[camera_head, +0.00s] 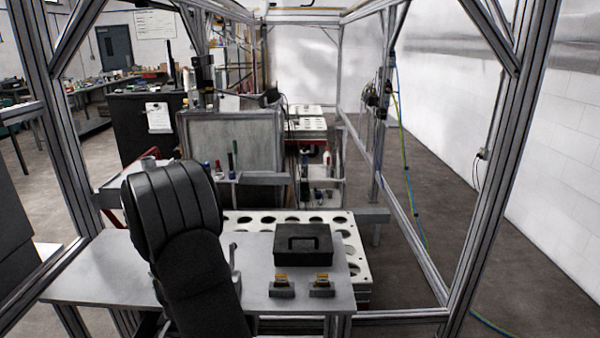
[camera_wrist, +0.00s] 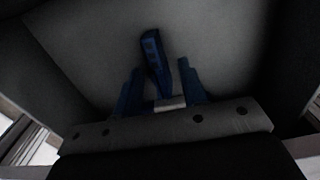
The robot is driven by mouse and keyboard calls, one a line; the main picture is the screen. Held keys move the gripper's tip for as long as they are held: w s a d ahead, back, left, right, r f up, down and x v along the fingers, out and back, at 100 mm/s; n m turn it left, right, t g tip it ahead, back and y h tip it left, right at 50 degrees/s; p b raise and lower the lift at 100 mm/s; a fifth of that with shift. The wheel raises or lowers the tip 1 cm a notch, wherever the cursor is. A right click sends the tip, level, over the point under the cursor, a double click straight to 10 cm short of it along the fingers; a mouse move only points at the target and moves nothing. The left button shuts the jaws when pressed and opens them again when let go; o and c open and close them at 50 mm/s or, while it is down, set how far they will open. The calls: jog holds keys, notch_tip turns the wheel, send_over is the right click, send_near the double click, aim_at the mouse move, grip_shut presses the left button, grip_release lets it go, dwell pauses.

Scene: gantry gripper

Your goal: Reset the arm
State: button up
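In the wrist view my gripper (camera_wrist: 160,66) shows as dark blue fingers standing apart on a grey mounting plate (camera_wrist: 165,127). A longer blue piece stands between the two outer fingers; I cannot tell whether it is another finger or a separate thing. I see nothing clearly clamped. Behind the fingers is a plain dark grey surface. The view is dim. In the head view I cannot make out my gripper for sure.
A black case (camera_head: 303,247) and two small grey holders with orange tops (camera_head: 281,286) (camera_head: 321,286) rest on the right side. Metal gantry posts (camera_head: 490,180) frame the area. Open floor (camera_head: 430,180) lies at right.

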notch_tip(320, 180, up, 10)
jog(key=s+d+r+m, duration=0.1)
jog(key=d+r+m, duration=0.1)
jog(key=d, duration=0.6)
jog(key=s+d+r+m, duration=0.1)
jog(key=d+r+m, duration=0.15)
jog(key=d, duration=0.65)
jog(key=w+d+r+y, duration=0.1)
jog(key=w+d+r, duration=1.2)
jog(key=w+d, duration=0.3)
jog(key=shift+w+n, duration=0.35)
jog(key=shift+w, duration=0.4)
jog(key=shift+d+r, duration=0.1)
